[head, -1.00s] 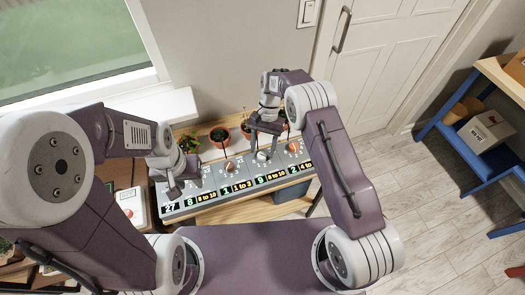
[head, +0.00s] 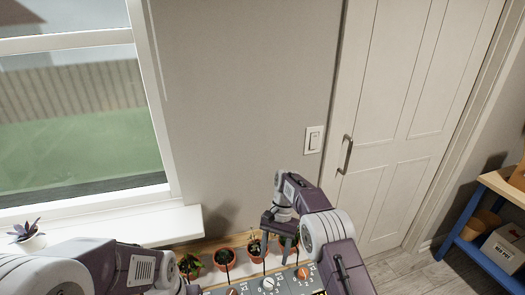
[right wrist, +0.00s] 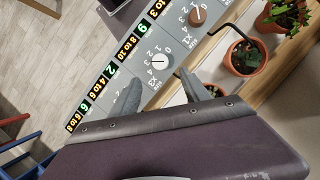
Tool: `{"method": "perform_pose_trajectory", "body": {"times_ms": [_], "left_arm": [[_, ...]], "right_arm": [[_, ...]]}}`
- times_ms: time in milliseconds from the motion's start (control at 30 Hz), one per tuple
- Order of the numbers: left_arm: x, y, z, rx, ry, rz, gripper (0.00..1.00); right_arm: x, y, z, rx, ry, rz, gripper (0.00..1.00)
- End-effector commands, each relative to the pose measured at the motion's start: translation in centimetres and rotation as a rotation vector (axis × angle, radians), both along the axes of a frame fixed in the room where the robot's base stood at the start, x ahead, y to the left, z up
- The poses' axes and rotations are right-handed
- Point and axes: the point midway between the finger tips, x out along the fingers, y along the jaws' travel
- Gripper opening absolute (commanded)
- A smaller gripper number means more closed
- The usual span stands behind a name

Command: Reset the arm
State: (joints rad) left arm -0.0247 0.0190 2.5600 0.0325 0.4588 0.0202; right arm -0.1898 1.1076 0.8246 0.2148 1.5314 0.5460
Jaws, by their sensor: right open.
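My right arm reaches in over a grey control panel (head: 250,290) with numbered dials. My right gripper (head: 274,258) points down above it and is open and empty. In the right wrist view its two fingers (right wrist: 160,76) stand apart, with a white dial (right wrist: 160,62) beyond the gap between them. That dial also shows below the gripper in the head view (head: 268,284). My left arm (head: 112,263) comes in at the lower left; its fingers are cut off by the bottom edge.
Several small potted plants (head: 224,259) stand along a wooden shelf behind the panel. A window sill (head: 120,228) with a purple plant is at left. A door (head: 400,130) and light switch (head: 314,139) are behind. A blue-legged table (head: 480,230) is at right.

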Motion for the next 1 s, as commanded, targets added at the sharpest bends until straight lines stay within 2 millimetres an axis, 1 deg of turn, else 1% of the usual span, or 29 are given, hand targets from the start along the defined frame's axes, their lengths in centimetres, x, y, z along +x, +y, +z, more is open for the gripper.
{"method": "perform_pose_trajectory", "body": {"times_ms": [67,100,167,200,300,367,400,467,567,600,667,700,800,867,900,1000], "left_arm": [[0.0,0.0,0.0,0.000,0.000,0.000,0.36],[0.0,0.0,0.0,0.000,0.000,0.000,0.36],[0.0,0.0,0.0,0.000,0.000,0.000,0.36],[0.0,0.0,0.0,0.000,0.000,0.000,0.36],[0.0,0.0,0.0,0.000,0.000,0.000,0.36],[0.0,0.0,0.0,0.000,0.000,0.000,0.36],[0.0,0.0,0.0,0.000,0.000,0.000,0.36],[0.0,0.0,0.0,0.000,0.000,0.000,0.36],[0.0,0.0,0.0,0.000,0.000,0.000,0.36],[0.0,0.0,0.0,0.000,0.000,0.000,0.36],[0.0,0.0,0.0,0.000,0.000,0.000,0.36],[0.0,0.0,0.0,0.000,0.000,0.000,0.36],[0.0,0.0,0.0,0.000,0.000,0.000,0.36],[0.0,0.0,0.0,0.000,0.000,0.000,0.36],[0.0,0.0,0.0,0.000,0.000,0.000,0.36],[0.0,0.0,0.0,0.000,0.000,0.000,0.36]], "right_arm": [[1.1,-0.4,2.4,0.010,-0.053,-0.012,0.54],[1.6,-0.7,4.2,0.016,-0.085,-0.022,0.54],[1.1,-1.6,7.0,0.017,-0.108,-0.038,0.54],[0.3,-2.3,8.5,0.013,-0.110,-0.050,0.54],[-2.0,-4.2,11.0,-0.002,-0.137,-0.074,0.54],[-3.6,-5.4,11.9,-0.012,-0.160,-0.076,0.54],[-4.8,-6.1,12.2,-0.017,-0.179,-0.075,0.54],[-6.9,-7.3,12.3,-0.028,-0.210,-0.062,0.54],[-11.1,-9.3,11.2,-0.049,-0.268,-0.016,0.54],[-12.9,-10.0,10.4,-0.058,-0.292,0.012,0.54],[-15.7,-10.9,8.9,-0.070,-0.322,0.062,0.54],[-17.3,-11.4,7.9,-0.076,-0.340,0.100,0.54],[-20.8,-12.1,5.1,-0.084,-0.366,0.203,0.54],[-22.0,-12.4,3.6,-0.084,-0.379,0.265,0.54],[-21.8,-12.5,3.2,-0.086,-0.408,0.303,0.54],[-19.9,-12.5,3.4,-0.092,-0.484,0.356,0.54]]}}
